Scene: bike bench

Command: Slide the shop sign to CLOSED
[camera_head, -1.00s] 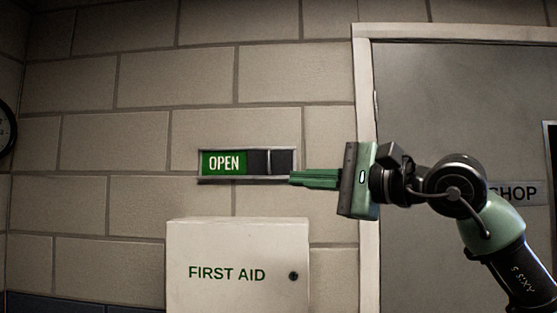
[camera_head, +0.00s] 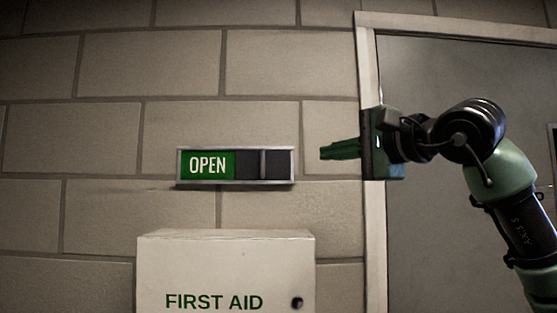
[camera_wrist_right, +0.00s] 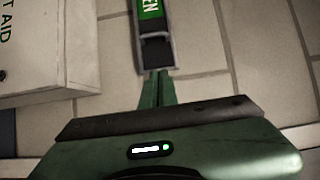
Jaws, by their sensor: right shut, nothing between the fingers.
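The shop sign (camera_head: 207,165) is a wide metal frame on the block wall. Its left part is green and reads OPEN; its right part is a dark panel with an upright ridge, the slider tab (camera_head: 263,165). My right gripper (camera_head: 322,153) is shut and empty, a short gap to the right of the sign's right end, its fingers pointing left. In the right wrist view the closed green fingertips (camera_wrist_right: 159,73) point at the near end of the sign (camera_wrist_right: 155,50). My left gripper is in neither view.
A white FIRST AID box (camera_head: 225,270) is mounted just below the sign and also shows in the right wrist view (camera_wrist_right: 50,50). A door frame (camera_head: 372,230) and grey door (camera_head: 450,80) stand behind my right arm. The wall above the sign is clear.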

